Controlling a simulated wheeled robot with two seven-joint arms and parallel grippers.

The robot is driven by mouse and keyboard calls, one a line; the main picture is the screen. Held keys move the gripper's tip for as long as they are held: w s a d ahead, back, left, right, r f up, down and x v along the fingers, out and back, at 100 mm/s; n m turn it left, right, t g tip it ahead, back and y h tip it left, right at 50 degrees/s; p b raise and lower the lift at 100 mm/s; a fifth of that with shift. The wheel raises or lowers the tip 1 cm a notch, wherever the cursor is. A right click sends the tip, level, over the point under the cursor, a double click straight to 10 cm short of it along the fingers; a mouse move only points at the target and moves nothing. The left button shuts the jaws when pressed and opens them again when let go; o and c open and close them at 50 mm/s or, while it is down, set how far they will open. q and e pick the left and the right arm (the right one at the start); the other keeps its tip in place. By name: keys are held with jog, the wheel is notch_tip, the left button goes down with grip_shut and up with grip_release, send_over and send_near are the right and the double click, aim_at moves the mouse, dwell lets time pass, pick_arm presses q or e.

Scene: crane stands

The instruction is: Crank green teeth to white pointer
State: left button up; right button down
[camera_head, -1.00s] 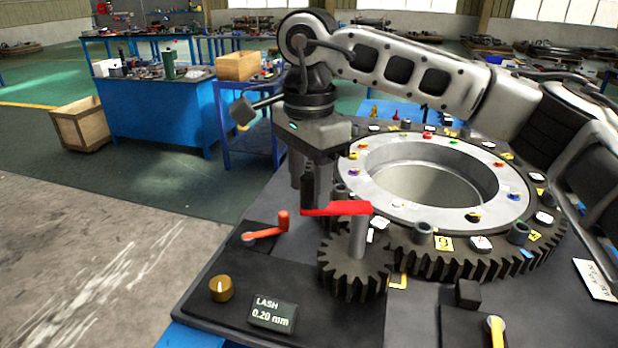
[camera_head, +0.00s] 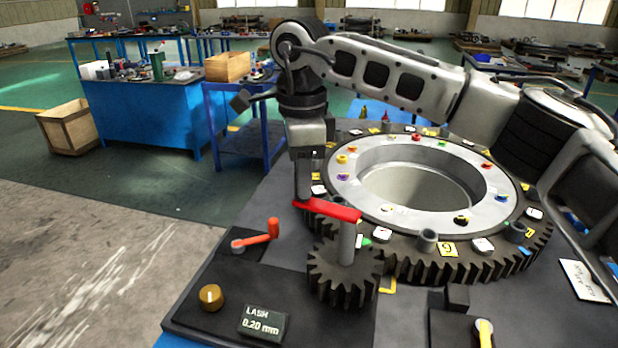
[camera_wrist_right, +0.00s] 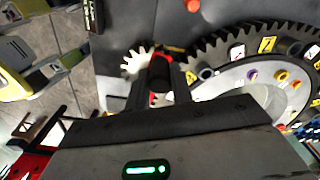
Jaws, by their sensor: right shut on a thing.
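The crank is a red arm (camera_head: 328,209) on a grey post above a small dark pinion (camera_head: 345,278). The pinion sits at the front left edge of a large dark ring gear (camera_head: 405,262), which carries colored tags and a pale inner ring. My right gripper (camera_head: 308,185) points down at the crank's outer end and is shut on its handle. In the right wrist view the dark handle (camera_wrist_right: 160,74) is between the fingers. A small green mark (camera_head: 365,240) shows just behind the post. I cannot make out the white pointer for certain. My left gripper is not in view.
An orange-red lever (camera_head: 258,237), a brass knob (camera_head: 211,297) and a lash display reading 0.20 mm (camera_head: 263,323) are at the front left. A yellow-handled lever (camera_head: 485,332) is at the front right. A blue workbench (camera_head: 145,118) stands behind.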

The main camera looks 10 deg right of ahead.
jog(key=shift+r, duration=0.1)
jog(key=c, duration=1.2)
grip_release()
jog(key=shift+a, duration=0.1)
notch_tip(320, 180, up, 16)
jog(key=shift+p, duration=0.4)
